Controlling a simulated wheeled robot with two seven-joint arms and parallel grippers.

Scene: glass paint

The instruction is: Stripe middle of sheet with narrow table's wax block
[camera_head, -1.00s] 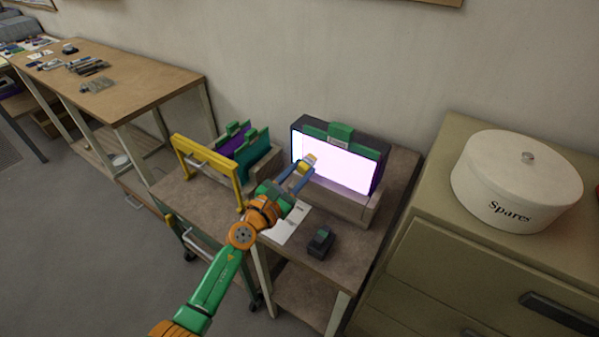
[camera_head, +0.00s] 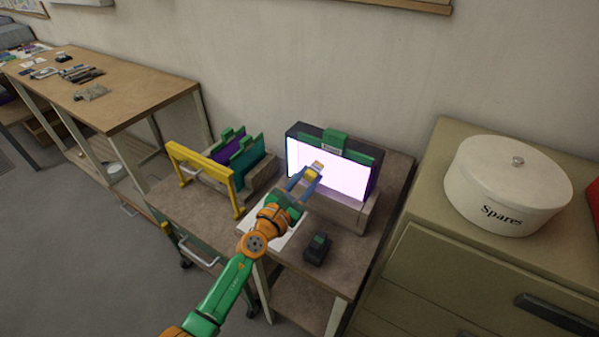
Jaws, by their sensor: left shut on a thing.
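A bright, glowing white sheet (camera_head: 345,178) stands upright in a dark-framed holder with a green clip (camera_head: 335,139) at its top, on the narrow table (camera_head: 377,233). My left gripper (camera_head: 314,172) is shut on a small yellowish block with a pale end, likely the wax block (camera_head: 318,165). The block is in front of the sheet, left of its middle. I cannot tell whether it touches the sheet. No stripe is visible on the sheet. My right gripper is not in view.
A yellow-framed rack (camera_head: 201,162) with purple and teal panels stands to the left. A dark block-like tool (camera_head: 317,249) and a white paper (camera_head: 283,238) lie in front. A cabinet with a white "Spares" tin (camera_head: 508,190) is at right; a long workbench (camera_head: 130,92) is at left.

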